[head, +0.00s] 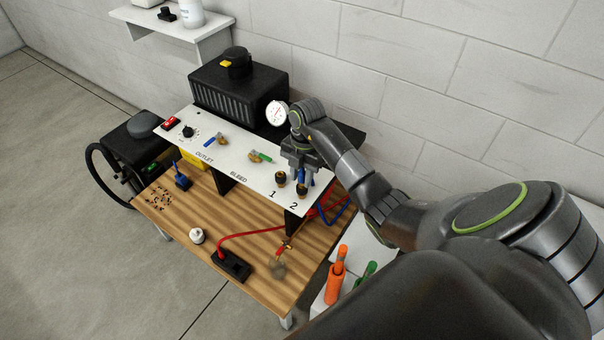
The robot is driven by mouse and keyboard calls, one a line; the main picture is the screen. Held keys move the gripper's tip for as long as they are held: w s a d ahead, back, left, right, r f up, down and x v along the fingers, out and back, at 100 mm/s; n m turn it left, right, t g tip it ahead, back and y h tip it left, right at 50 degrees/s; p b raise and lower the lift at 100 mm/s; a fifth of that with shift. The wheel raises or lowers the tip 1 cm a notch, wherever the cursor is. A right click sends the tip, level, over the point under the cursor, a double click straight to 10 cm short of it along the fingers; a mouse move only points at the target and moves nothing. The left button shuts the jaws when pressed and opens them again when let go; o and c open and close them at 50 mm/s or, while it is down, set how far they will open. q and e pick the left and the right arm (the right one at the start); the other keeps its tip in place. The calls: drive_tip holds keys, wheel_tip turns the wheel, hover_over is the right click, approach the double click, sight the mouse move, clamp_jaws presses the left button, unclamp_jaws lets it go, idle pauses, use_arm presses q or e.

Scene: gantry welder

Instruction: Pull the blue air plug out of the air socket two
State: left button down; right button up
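My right gripper (301,176) points down over the right end of the white panel (232,158), at the socket marked 2. The blue air plug (301,174) shows as a small blue patch between its fingers, mostly hidden by them. Air socket two (302,190) is a dark, brassy fitting just below. I cannot tell whether the fingers touch the plug. Air socket one (280,179) is a similar fitting to the left, with no plug seen in it. My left gripper is not in view.
A pressure gauge (277,113) stands close behind the gripper. Blue and green handled valves sit farther left on the panel. Red and blue hoses (343,212) run below its right end. The wooden bench (190,225) holds a black block (231,264) and a white knob-like item (197,236).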

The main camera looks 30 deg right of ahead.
clamp_jaws()
drive_tip(key=shift+r, duration=0.1)
drive_tip(key=shift+r, duration=0.1)
drive_tip(key=shift+r+p, duration=0.4)
drive_tip(key=shift+p, duration=0.15)
drive_tip(key=shift+r+p, duration=1.7)
drive_tip(key=shift+r, duration=0.4)
